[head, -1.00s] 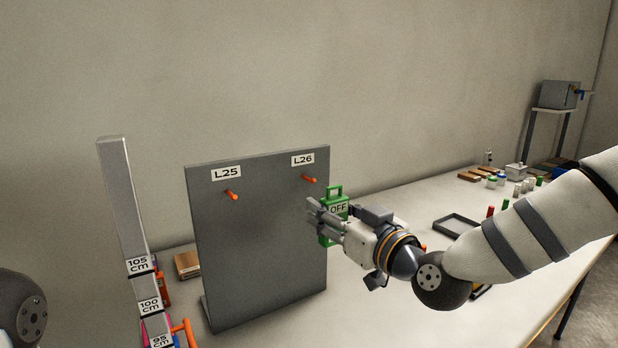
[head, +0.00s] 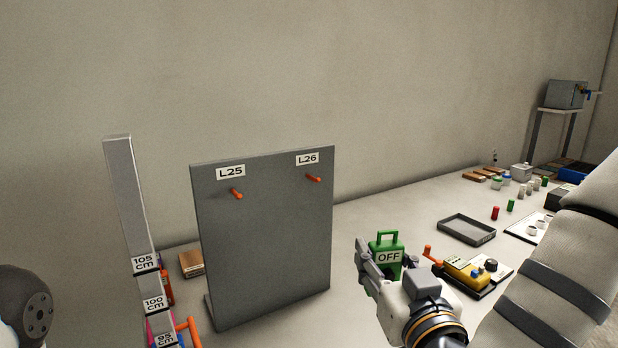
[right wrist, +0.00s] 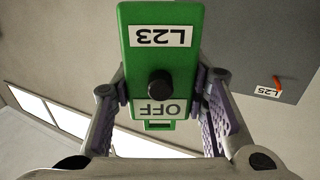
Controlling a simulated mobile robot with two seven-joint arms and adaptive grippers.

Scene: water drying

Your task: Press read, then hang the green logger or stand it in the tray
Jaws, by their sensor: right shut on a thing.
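The green logger (head: 386,243) has a loop handle on top and a label reading OFF. In the right wrist view the logger (right wrist: 160,60) also carries a label L23 and a black round knob (right wrist: 159,83). My right gripper (head: 376,272) is shut on the logger, its fingers on both sides, and holds it upright right of the grey board (head: 265,245). The board has two orange pegs, one under L25 (head: 236,193) and one under L26 (head: 313,178); both are bare. A dark empty tray (head: 466,229) lies on the table behind the logger. My left gripper is out of view.
A yellow device (head: 465,272) with knobs sits on the table right of the logger. A grey post (head: 128,205) with height labels stands left of the board. Small bottles and a red cylinder (head: 495,213) stand farther back.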

